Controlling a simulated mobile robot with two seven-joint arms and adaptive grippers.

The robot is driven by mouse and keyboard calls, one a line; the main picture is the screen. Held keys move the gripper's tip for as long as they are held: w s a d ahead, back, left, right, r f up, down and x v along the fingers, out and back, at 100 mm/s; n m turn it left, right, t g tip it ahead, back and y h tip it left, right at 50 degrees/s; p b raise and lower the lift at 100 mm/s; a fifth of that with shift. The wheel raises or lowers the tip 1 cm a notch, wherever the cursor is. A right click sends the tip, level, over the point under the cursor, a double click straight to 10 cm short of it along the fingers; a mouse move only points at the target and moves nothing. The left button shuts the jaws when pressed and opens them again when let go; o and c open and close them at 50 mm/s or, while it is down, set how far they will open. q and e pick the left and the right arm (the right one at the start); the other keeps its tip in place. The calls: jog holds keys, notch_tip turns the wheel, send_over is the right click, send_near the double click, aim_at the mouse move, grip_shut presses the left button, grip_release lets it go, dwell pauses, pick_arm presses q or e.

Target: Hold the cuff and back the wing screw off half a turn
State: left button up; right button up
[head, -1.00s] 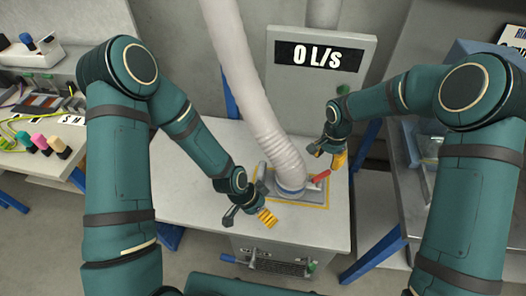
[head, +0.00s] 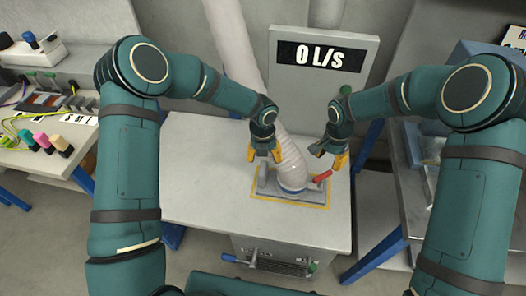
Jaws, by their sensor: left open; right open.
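The cuff (head: 292,188) is a blue band at the lower end of a pale ribbed hose (head: 288,158). It sits on a grey fitting inside a yellow outline on the bench. A red handle-like part (head: 322,176), perhaps the wing screw, sticks out to the right of the cuff. My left gripper (head: 264,156) is open, with yellow fingertips pointing down, at the left side of the hose above the cuff; I cannot tell whether it touches. My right gripper (head: 337,160) is open and empty, just above and right of the red part.
A grey panel with a display reading 0 L/s (head: 320,56) stands behind the bench (head: 205,190). The bench's left part is clear. A side table (head: 50,155) with coloured plugs is at the left. A grey metal table is at the right.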

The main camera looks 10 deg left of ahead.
aim_at(263, 174)
pick_arm(q)
jog(key=shift+w+a+r+m, duration=0.3)
jog(key=shift+w+m, duration=0.2)
jog(key=shift+m, duration=0.1)
jog(key=shift+f, duration=0.25)
notch_tip(263, 174, down, 12)
jog(key=shift+r, duration=0.15)
jog(key=shift+s+f, duration=0.3)
jog(key=shift+f, duration=0.25)
pick_arm(e)
jog(key=shift+s+a+r, duration=0.1)
jog(key=shift+s+r, duration=0.05)
jog(key=shift+s, duration=0.1)
pick_arm(q)
jog(key=shift+w+f, duration=0.25)
jog(key=shift+f, duration=0.15)
pick_arm(e)
jog(key=shift+w+f, duration=0.25)
jog(key=shift+w, duration=0.05)
pick_arm(q)
jog(key=shift+r, duration=0.1)
pick_arm(e)
jog(key=shift+r, duration=0.1)
pick_arm(q)
jog(key=shift+r, duration=0.1)
grip_shut()
pick_arm(e)
jog(key=shift+s, duration=0.1)
